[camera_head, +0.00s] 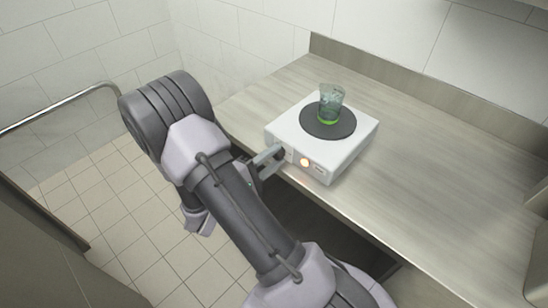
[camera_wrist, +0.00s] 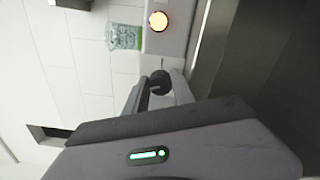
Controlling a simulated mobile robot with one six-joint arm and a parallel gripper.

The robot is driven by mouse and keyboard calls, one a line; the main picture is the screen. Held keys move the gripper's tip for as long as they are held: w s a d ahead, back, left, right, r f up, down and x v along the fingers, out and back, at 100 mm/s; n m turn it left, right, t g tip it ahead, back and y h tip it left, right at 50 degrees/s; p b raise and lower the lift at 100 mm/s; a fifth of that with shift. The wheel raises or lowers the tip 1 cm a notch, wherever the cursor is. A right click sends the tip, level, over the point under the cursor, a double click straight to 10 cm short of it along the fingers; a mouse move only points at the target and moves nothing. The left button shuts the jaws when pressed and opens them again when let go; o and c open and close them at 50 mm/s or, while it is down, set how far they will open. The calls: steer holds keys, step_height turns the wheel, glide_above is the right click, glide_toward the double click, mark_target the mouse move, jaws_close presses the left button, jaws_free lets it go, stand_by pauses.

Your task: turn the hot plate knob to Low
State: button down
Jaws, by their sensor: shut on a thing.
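The hot plate (camera_head: 350,158) is a white box with a dark round plate on top, standing near the front edge of the counter. Its dark knob (camera_wrist: 160,82) shows in the wrist view on the front face, between my fingers. My gripper (camera_wrist: 157,88) is shut on the knob; in the head view my gripper (camera_head: 276,158) reaches the left part of the front face. An orange light (camera_head: 304,162) glows on that face and also shows in the wrist view (camera_wrist: 158,21). The knob's setting cannot be read in either view.
A glass beaker (camera_head: 331,103) with green liquid at the bottom stands on the dark plate (camera_head: 314,127). The wooden-looking counter (camera_head: 430,190) is clear to the right. A metal rail (camera_head: 60,107) runs along the left wall.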

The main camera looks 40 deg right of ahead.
steer(key=c, duration=1.1)
jaws_free()
